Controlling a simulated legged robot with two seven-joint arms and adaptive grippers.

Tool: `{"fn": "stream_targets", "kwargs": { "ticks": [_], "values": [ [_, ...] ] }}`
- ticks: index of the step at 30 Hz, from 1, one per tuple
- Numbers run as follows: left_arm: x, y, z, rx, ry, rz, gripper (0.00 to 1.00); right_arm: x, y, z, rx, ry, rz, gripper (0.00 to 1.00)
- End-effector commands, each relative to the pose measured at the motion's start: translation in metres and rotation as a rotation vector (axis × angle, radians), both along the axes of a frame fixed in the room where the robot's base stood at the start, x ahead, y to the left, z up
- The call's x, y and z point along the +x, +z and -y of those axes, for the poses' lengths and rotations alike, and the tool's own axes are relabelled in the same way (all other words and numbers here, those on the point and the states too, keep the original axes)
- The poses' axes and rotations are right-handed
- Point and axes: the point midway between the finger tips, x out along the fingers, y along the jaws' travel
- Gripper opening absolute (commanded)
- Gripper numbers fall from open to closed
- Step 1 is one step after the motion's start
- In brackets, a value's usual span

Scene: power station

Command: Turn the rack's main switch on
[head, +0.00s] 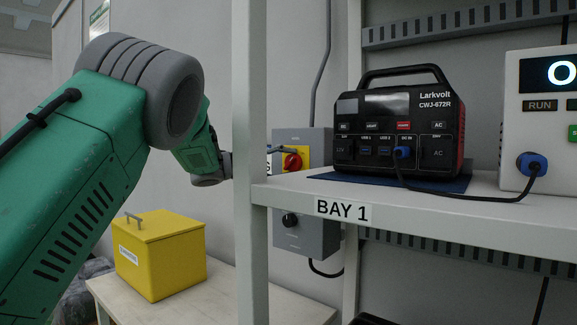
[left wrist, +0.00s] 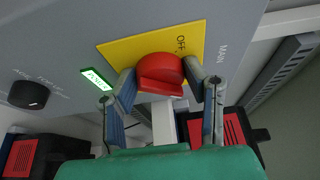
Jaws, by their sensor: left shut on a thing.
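The main switch is a red rotary knob (left wrist: 160,74) on a yellow plate (left wrist: 118,50), with "OFF" and "MAIN" lettering beside it in the left wrist view. In the head view the red knob (head: 291,163) sits on a grey wall box (head: 318,146) behind the rack's front post. My left gripper (left wrist: 162,84) is shut on the red knob, one finger on each side. In the head view the rack post hides part of this gripper, and a fingertip (head: 284,152) shows at the knob. My right gripper is not in view.
The white rack post (head: 249,220) and BAY 1 shelf (head: 440,213) stand close to my left arm. A black Larkvolt unit (head: 385,125) sits on the shelf. A yellow box (head: 160,257) stands on a low table (head: 215,300). A black dial (left wrist: 28,95) is near the switch.

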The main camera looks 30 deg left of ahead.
Motion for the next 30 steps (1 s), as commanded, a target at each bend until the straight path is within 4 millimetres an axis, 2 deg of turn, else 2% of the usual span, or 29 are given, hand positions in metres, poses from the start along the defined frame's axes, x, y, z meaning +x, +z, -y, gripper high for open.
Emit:
{"fn": "stream_targets", "kwargs": {
  "ticks": [1, 6, 7, 8, 9, 20, 23, 30],
  "values": [
    [0.000, -0.009, 0.002, 0.001, -0.005, -0.015, 0.12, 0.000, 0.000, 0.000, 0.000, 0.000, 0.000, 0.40],
    [0.000, -0.009, 0.002, 0.001, -0.005, -0.017, 0.12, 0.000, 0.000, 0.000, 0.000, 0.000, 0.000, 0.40],
    [0.000, -0.009, 0.002, 0.000, -0.005, -0.017, 0.47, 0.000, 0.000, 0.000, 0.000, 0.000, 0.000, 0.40],
    [0.000, -0.009, 0.002, 0.000, -0.005, -0.017, 0.58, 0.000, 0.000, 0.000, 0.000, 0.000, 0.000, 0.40],
    [0.000, -0.009, 0.001, 0.000, -0.005, -0.016, 0.60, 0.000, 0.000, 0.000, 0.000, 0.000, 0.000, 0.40],
    [-0.005, -0.004, -0.003, -0.001, -0.001, -0.009, 0.60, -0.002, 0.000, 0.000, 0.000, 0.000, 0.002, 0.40],
    [-0.017, -0.004, -0.010, -0.003, 0.000, -0.007, 0.60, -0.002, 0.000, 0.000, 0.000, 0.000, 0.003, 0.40],
    [-0.063, -0.005, -0.033, -0.004, 0.000, -0.009, 0.60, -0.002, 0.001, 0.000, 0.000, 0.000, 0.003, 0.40]
  ]
}}
